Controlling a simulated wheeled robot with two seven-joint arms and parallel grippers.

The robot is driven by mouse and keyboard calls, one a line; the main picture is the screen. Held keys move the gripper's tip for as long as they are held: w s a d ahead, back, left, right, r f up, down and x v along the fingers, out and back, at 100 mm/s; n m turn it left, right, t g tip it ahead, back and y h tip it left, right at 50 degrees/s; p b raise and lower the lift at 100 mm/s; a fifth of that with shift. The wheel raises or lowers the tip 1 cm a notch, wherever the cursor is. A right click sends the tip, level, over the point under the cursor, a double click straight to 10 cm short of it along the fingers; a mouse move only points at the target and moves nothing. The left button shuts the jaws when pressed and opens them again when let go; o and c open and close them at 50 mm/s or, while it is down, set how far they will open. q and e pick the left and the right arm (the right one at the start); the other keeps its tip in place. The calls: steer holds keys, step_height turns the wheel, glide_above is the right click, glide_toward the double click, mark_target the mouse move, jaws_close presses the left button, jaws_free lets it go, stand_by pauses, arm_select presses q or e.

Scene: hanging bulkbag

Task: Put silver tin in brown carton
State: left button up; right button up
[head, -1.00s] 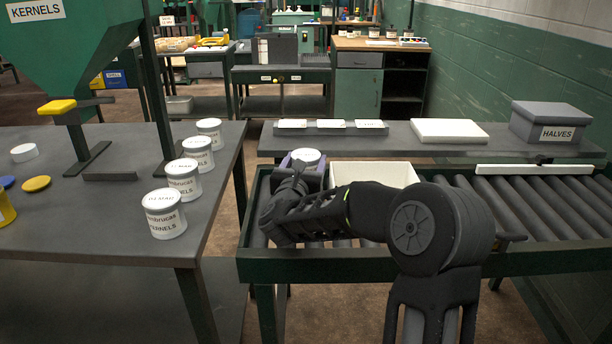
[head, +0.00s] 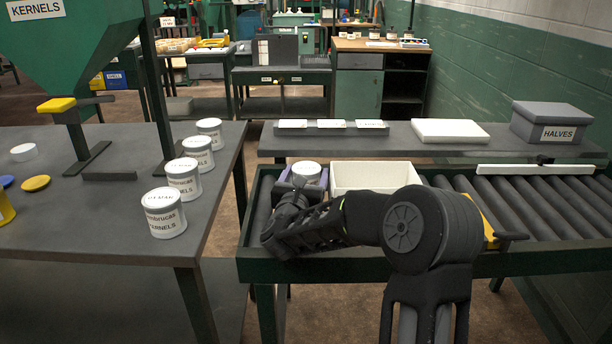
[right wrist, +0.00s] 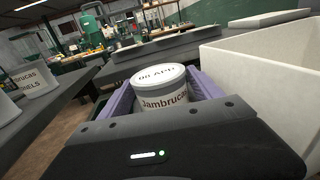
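A silver tin (head: 307,173) with a white lid label is between the purple fingers of my right gripper (head: 305,178), which is shut on it. In the right wrist view the tin (right wrist: 160,92) stands about upright, its side label facing me. An open cream-white box (head: 376,174) stands on the roller conveyor just right of the gripper. It also shows in the right wrist view (right wrist: 262,85). The tin is outside it, to its left. No carton that looks clearly brown is in view. My left gripper is not in view.
Several similar tins (head: 163,213) stand along the right edge of the left table (head: 110,222). The conveyor rollers (head: 540,205) are mostly clear to the right. A shelf behind holds a flat white block (head: 449,131) and a grey HALVES box (head: 551,122).

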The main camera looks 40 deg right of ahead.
steer(key=shift+r, duration=0.15)
steer(key=shift+s+a, duration=0.2)
steer(key=shift+a, duration=0.1)
steer(key=v, duration=0.7)
steer(key=shift+o, duration=0.3)
steer(key=shift+d, duration=0.1)
